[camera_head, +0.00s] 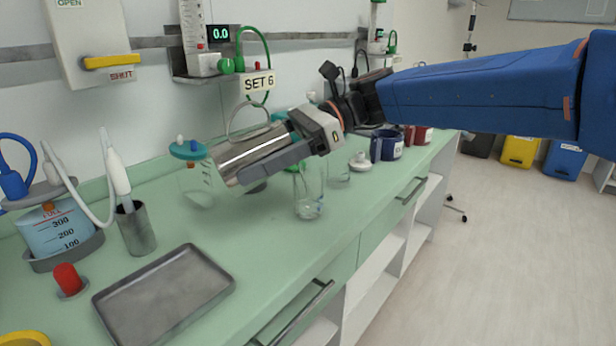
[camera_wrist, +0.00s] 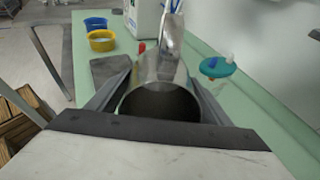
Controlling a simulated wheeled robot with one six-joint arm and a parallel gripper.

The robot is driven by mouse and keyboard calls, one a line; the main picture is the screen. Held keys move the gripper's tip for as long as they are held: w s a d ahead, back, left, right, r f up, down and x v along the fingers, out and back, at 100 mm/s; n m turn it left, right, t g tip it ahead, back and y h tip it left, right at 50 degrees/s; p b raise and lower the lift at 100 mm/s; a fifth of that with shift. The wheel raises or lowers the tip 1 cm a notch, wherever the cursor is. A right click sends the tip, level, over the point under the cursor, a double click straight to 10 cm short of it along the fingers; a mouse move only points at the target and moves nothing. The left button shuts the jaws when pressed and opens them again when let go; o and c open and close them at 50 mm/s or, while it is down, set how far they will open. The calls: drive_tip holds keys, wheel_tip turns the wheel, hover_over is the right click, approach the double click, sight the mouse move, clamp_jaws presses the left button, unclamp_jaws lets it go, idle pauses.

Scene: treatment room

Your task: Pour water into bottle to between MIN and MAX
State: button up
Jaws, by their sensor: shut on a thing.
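My gripper (camera_head: 262,160) is shut on a shiny metal jug (camera_head: 252,152) and holds it above the counter, tipped far over onto its side. The jug's loop handle is on its upper side. In the wrist view the jug (camera_wrist: 165,68) lies between the fingers, with a dark round end towards the camera. A clear bottle (camera_head: 198,187) with faint marks stands below and left of the jug; its water level and MIN and MAX lines cannot be read. A teal lid (camera_head: 188,150) shows at its top; I cannot tell whether it is seated. It also shows in the wrist view (camera_wrist: 217,67).
A clear glass vessel (camera_head: 309,197) stands below my gripper. A metal tray (camera_head: 165,300), a steel cup (camera_head: 136,230), a red-capped thing (camera_head: 68,279) and a blue-filled graduated container (camera_head: 58,232) are at left. Blue mugs (camera_head: 387,146) stand behind. The front counter strip is clear.

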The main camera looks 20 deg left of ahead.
drive_tip(key=shift+w+d+r+y, duration=0.1)
drive_tip(key=shift+d+r+y, duration=0.1)
drive_tip(key=shift+y, duration=0.1)
idle(0.9)
drive_tip(key=shift+a, duration=0.1)
drive_tip(key=shift+a+f+h, duration=0.15)
drive_tip(key=shift+f+h, duration=0.05)
drive_tip(key=shift+h, duration=0.2)
drive_tip(key=shift+s+a+f+t+h, duration=0.1)
drive_tip(key=shift+s+f+t+h, duration=0.1)
drive_tip(key=shift+f+t+h, duration=0.35)
drive_tip(key=shift+r+t+h, duration=0.2)
drive_tip(key=shift+t+h, duration=0.25)
drive_tip(key=shift+f+t+h, duration=0.4)
drive_tip(key=shift+f+h, duration=0.1)
drive_tip(key=shift+h, duration=0.1)
drive_tip(key=shift+f, duration=0.2)
